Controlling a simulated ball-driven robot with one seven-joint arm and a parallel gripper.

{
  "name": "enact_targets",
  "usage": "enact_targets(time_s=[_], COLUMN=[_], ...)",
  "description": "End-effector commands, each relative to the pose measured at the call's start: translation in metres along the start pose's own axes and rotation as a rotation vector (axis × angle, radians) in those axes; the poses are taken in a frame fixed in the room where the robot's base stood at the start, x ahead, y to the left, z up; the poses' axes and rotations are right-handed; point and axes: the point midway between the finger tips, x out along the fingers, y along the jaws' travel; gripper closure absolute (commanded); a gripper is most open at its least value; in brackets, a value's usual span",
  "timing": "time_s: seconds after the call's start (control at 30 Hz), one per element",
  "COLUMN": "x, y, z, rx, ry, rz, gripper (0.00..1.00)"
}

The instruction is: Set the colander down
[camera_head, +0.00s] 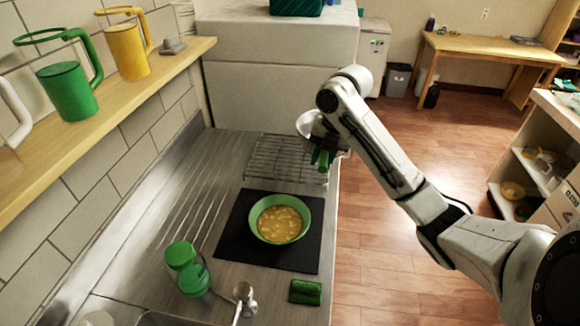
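The colander (308,124) looks like a pale metal bowl with a green handle (323,160). It is at the end of my arm, over the right side of the wire rack (275,160), and my wrist partly hides it. My gripper (328,153) appears shut on the colander's green handle; its fingertips are small and mostly hidden. The colander looks tilted and raised above the rack, but the exact gap cannot be told.
A green bowl (280,222) of yellow food sits on a black mat (232,240) in front of the rack. A green-lidded jar (187,268), a metal tap (243,296) and a green block (305,291) are nearer. The ribbed counter left of the rack is clear.

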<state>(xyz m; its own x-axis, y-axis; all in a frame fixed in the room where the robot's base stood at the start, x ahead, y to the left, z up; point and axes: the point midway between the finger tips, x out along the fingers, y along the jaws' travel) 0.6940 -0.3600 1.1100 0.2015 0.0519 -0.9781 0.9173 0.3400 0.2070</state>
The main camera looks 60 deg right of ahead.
Motion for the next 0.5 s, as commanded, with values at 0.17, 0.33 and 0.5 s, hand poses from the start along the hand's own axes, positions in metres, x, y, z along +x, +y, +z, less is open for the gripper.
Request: enact_targets(time_s=[0.17,0.33,0.5], x=[0.014,0.031,0.049], y=[0.017,0.032,0.05], z=[0.011,0.025,0.04], rx=[-0.001,-0.002,-0.002], ry=[0.004,0.001,0.0], rz=[0.001,0.001,0.001], gripper=[1.0,1.0,1.0])
